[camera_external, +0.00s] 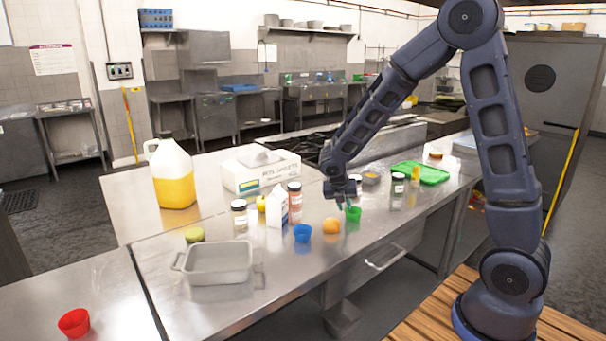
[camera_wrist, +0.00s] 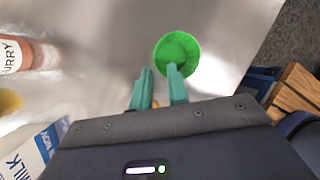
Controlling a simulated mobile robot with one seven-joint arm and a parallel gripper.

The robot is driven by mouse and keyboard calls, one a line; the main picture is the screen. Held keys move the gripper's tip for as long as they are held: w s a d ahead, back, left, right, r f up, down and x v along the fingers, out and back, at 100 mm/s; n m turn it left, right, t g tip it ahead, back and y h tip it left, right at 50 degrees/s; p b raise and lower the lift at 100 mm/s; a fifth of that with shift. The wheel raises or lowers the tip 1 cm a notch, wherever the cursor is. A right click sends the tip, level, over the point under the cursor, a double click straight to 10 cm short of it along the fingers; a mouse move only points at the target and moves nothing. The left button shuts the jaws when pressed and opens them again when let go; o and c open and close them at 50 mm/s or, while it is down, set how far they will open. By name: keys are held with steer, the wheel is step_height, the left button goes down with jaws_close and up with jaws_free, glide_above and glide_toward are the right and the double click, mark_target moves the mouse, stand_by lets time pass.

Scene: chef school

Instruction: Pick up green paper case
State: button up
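The green paper case (camera_external: 353,215) stands on the steel counter near its front edge. It also shows in the wrist view (camera_wrist: 178,53), seen from above, open side up. My gripper (camera_external: 346,204) points down right at the case. In the wrist view, its two teal fingers (camera_wrist: 159,70) are apart with a gap between them. The right fingertip overlaps the case's near rim and the left one lies outside it, to the left. I cannot tell whether either finger touches the case.
An orange (camera_external: 331,226) and a blue paper case (camera_external: 302,233) stand just left of the green case. A milk carton (camera_external: 277,208) and a curry jar (camera_external: 295,204) stand behind them. A metal pan (camera_external: 218,264) is farther left. A green tray (camera_external: 420,173) lies at the back right.

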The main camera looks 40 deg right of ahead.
mark_target(346, 210)
steer(key=shift+x, duration=2)
steer(key=shift+d, duration=0.1)
jaws_close()
steer(key=shift+r, duration=0.1)
steer(key=shift+w, duration=0.1)
